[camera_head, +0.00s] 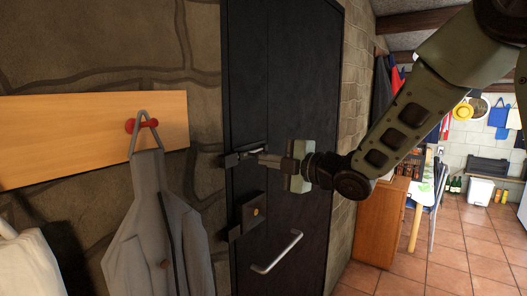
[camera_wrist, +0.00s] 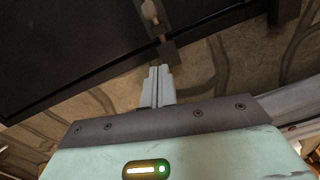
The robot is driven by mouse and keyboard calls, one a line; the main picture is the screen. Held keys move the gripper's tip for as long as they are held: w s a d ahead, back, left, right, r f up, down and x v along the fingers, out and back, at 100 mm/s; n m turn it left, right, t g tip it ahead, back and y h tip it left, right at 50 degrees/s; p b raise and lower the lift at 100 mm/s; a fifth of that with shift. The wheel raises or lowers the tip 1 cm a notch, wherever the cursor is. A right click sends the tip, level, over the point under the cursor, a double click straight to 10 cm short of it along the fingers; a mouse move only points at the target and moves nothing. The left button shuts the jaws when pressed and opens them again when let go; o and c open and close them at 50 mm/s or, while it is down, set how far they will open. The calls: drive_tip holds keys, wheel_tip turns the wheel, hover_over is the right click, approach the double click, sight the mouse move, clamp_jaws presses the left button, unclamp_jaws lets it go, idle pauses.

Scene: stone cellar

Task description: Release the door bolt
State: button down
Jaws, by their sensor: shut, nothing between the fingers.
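The black door (camera_head: 285,80) stands in the stone wall in the head view and looks closed. Its bolt (camera_head: 236,158) is a dark fitting with a pale metal rod at the door's left edge, above the lock. In the wrist view a dark bracket of the bolt (camera_wrist: 167,50) lies just beyond my fingertips, with a rod and a rounded knob above it. My gripper (camera_head: 262,158) is shut and empty, its fingertips close to the bolt from the right. It also shows in the wrist view (camera_wrist: 158,72). I cannot tell whether the fingers touch the bolt.
A lock box (camera_head: 252,212) with a brass knob and a metal pull handle (camera_head: 277,252) sit below the bolt. A wooden board (camera_head: 60,125) with a red peg holds a grey jacket (camera_head: 160,235) at left. A wooden cabinet (camera_head: 372,230) stands right of the door; tiled floor lies beyond.

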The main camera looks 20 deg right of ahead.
drive_tip(key=w+f+p, duration=0.1)
drive_tip(key=w+p, duration=0.3)
drive_tip(key=w, duration=0.2)
drive_tip(key=shift+d, duration=0.25)
drive_tip(key=shift+w+d, duration=0.1)
drive_tip(key=shift+w, duration=0.05)
drive_tip(key=w+d+b, duration=0.1)
drive_tip(key=d, duration=0.1)
drive_tip(key=w+d+b, duration=0.1)
drive_tip(key=d+b, duration=0.1)
drive_tip(key=shift+w+b, duration=0.3)
drive_tip(key=shift+w, duration=0.1)
